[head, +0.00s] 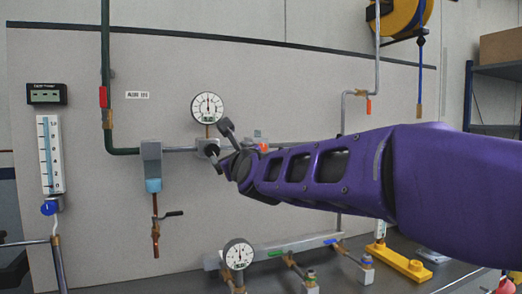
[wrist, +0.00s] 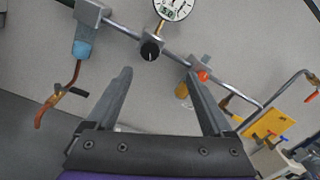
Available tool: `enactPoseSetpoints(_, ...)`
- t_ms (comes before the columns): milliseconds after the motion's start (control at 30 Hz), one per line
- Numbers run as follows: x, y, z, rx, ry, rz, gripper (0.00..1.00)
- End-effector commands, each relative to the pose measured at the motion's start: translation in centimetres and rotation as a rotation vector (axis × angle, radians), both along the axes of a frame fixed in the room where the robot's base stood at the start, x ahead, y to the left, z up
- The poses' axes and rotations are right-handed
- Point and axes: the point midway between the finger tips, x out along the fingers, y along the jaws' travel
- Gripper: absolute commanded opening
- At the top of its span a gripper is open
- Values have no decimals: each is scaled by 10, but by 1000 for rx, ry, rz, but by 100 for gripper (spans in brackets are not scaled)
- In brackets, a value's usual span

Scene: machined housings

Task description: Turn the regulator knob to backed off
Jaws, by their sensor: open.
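The regulator knob (wrist: 151,50) is a round black knob with a light mark, on a grey body in the horizontal pipe. A white round gauge (wrist: 173,6) stands above it, cut off by the top edge. In the head view the knob (head: 211,150) is dark, below the gauge (head: 208,107), and partly hidden by my gripper. My gripper (wrist: 160,74) is open with nothing between its fingers. In the wrist view the knob shows beyond the fingertips, between their lines and nearer the left finger. I see no contact.
A filter with a blue bowl (head: 153,185) and a copper drain with a lever hangs left of the knob. An orange-red part (wrist: 203,76) is close to the right finger. A lower gauge (head: 238,254) and several valves stand below my arm.

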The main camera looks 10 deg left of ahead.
Motion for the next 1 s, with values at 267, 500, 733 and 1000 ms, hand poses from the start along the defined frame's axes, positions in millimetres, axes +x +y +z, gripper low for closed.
enactPoseSetpoints(267, -10, 16, -16, 122, 119, 43, 86)
enactPoseSetpoints(500, 3, 25, -15, 125, 119, 47, 86)
enactPoseSetpoints(733, 29, 41, -12, 123, 120, 46, 86)
enactPoseSetpoints(1000, 68, 65, -13, 119, 119, 43, 86)
